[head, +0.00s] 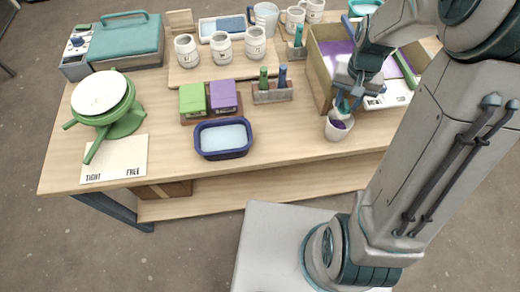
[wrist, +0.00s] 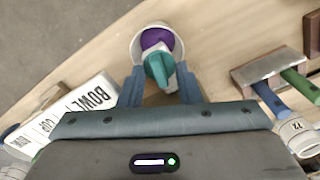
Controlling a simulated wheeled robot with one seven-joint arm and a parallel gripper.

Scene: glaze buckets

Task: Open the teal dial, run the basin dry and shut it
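The teal dial (wrist: 160,72) sits between the two blue-grey fingers of my gripper (wrist: 160,86) in the wrist view. The fingers stand apart, with bare table visible beside the dial; contact is unclear. In the head view my gripper (head: 347,92) is at the front of a wooden-walled basin (head: 320,78) with purple inside, and the teal dial (head: 344,105) shows below it. A white cup (head: 338,131) with purple in it stands right at the dial; it also shows in the wrist view (wrist: 135,48). My arm hides part of the basin and its level.
A tool holder (head: 272,96), green and purple blocks (head: 209,97) and a blue tub (head: 223,154) stand to the left. Several mugs (head: 221,47) stand behind. The table front near the cup is clear.

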